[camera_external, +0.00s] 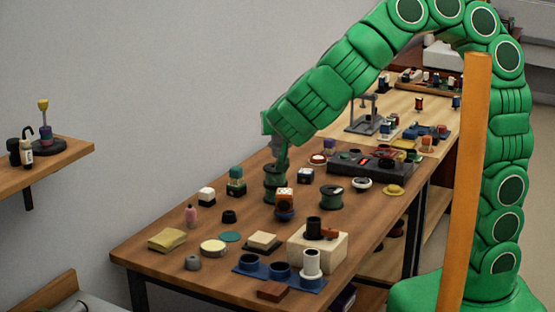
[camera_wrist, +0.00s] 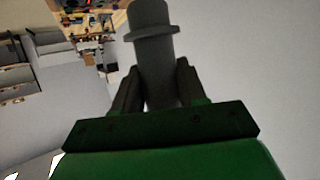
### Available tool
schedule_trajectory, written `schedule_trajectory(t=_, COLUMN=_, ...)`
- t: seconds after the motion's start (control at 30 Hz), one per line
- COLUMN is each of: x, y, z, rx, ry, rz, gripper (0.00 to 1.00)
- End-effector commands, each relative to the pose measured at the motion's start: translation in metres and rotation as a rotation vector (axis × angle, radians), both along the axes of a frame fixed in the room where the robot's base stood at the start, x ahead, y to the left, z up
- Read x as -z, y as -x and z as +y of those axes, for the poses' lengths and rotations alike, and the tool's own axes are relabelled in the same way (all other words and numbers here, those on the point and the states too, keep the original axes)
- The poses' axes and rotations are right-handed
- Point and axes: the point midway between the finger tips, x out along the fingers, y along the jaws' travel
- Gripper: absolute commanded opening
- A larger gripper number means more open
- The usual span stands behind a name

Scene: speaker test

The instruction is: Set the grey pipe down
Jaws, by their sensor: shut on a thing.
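The grey pipe (camera_wrist: 152,48), a cylinder with a wide collar, is in the wrist view, pointing away from the camera. My gripper (camera_wrist: 157,70) is shut on it, with one dark finger on each side. In the external view my gripper (camera_external: 279,155) is above the back part of the wooden table (camera_external: 140,258), just over a dark green spool (camera_external: 274,184). The pipe cannot be made out clearly there. Whether it touches anything below is unclear.
A blue holder with cups (camera_external: 250,270), a pale block (camera_external: 332,250) and a dark grey box (camera_external: 365,168) take up room. Small gaps lie between things; the wall is behind.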

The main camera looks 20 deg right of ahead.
Motion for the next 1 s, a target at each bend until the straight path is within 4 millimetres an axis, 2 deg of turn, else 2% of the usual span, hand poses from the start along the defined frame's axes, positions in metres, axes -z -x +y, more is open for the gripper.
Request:
schedule_trajectory(t=0.37, x=0.011, y=-0.027, z=0.022, rx=-0.054, ry=0.003, rz=0.0, gripper=0.12)
schedule_trajectory(t=0.57, x=0.018, y=-0.05, z=0.037, rx=-0.1, ry=0.003, rz=0.001, gripper=0.12)
schedule_trajectory(t=1.0, x=0.026, y=-0.13, z=0.075, rx=-0.274, ry=0.002, rz=-0.001, gripper=0.12)
